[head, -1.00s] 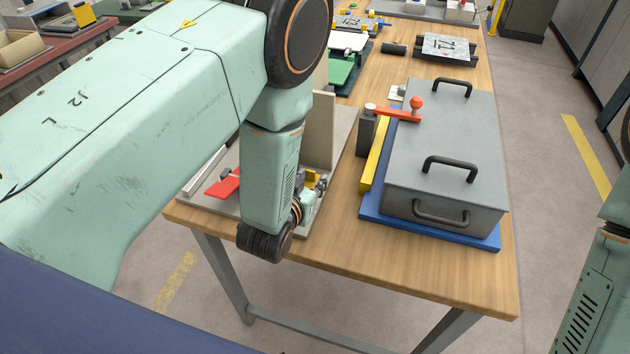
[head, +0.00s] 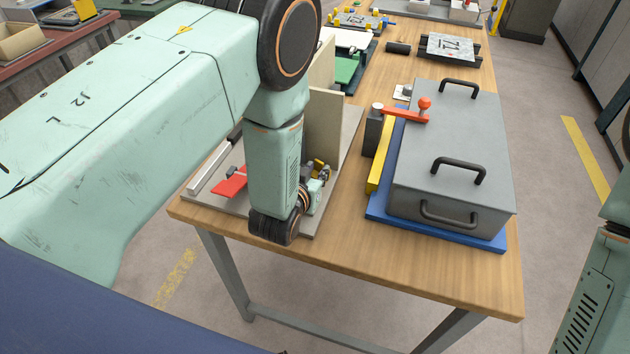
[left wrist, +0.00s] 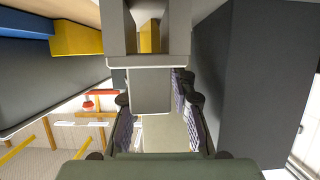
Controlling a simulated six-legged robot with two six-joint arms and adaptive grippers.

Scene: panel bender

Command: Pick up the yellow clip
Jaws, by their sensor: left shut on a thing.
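The yellow clip (head: 320,166) shows as a small yellow patch beside my left gripper (head: 318,180), over the grey plate at the left end of the bench. The wrist and forearm hide part of both. In the left wrist view, the two dark fingers of my left gripper (left wrist: 158,118) are closed around a grey block. Beyond it, a yellow part of the clip (left wrist: 149,38) shows between two grey walls. How the grey and yellow parts join is unclear. My right gripper is out of view.
An upright beige panel (head: 323,122) stands just behind the gripper. A red piece (head: 230,183) lies to its left. A grey box with black handles (head: 450,160) sits on a blue base (head: 430,232) to the right, beside a red-handled clamp (head: 405,114). Bare wood lies between.

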